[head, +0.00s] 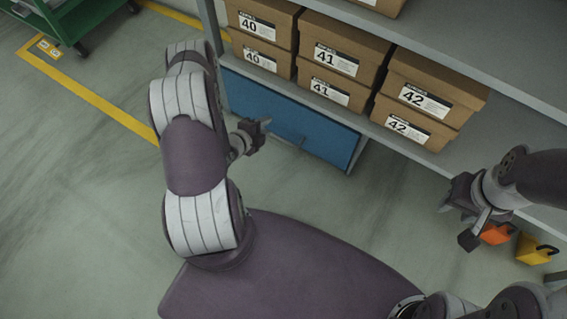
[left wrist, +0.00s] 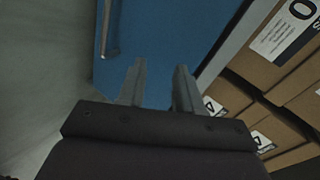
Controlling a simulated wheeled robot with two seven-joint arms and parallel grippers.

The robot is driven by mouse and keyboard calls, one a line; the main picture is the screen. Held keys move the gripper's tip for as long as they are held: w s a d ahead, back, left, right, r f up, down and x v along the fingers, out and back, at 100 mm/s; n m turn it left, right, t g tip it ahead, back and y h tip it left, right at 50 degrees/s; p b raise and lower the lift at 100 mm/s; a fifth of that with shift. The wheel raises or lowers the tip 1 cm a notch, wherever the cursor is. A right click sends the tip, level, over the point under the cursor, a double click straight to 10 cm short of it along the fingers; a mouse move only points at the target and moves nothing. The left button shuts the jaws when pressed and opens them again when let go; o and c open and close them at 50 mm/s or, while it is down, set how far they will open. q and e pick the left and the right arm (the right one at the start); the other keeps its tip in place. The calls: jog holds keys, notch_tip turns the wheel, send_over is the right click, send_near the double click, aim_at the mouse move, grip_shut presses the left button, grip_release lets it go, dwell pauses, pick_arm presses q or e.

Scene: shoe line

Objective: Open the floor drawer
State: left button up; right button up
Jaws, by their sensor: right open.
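The blue floor drawer (head: 335,145) sits at the bottom of the shelf unit, under the shoe boxes, and looks shut. Its front also fills the upper middle of the left wrist view (left wrist: 175,35). A bar handle (left wrist: 112,28) runs along the drawer front, left of the fingers in that view. My left gripper (head: 262,126) is in front of the drawer's left part. Its two fingers (left wrist: 158,88) are apart with nothing between them, and the handle is not between them. My right gripper (head: 457,212) is open and empty at the right, near the lower shelf.
Shoe boxes marked 40, 41 and 42 (head: 330,60) stand on the shelf (head: 400,142) above the drawer. An orange padlock-like item (head: 495,234) and a yellow one (head: 533,250) are at the right. A green cart (head: 75,20) stands far left. Floor before the drawer is clear.

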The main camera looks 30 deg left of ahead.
aim_at(282, 139)
pick_arm(q)
jog(key=s+d+f+m+t+b, duration=0.1)
jog(key=s+f+t+b, duration=0.15)
jog(key=f, duration=0.45)
jog(key=s+d+f+m+t+b, duration=0.1)
jog(key=s+f+b, duration=0.25)
jog(key=f, duration=0.25)
jog(key=shift+y, duration=0.3)
jog(key=b+x, duration=0.2)
jog(key=x, duration=0.2)
jog(key=b+x, duration=0.3)
jog(key=x, duration=0.1)
jog(key=b+x, duration=0.3)
jog(key=x, duration=0.2)
jog(key=shift+w+r, duration=0.1)
jog(key=shift+r, duration=0.25)
pick_arm(e)
notch_tip(282, 139, down, 19)
jog(key=shift+r, duration=0.15)
pick_arm(q)
jog(key=shift+c, duration=0.3)
grip_shut()
pick_arm(e)
jog(key=shift+r, duration=0.1)
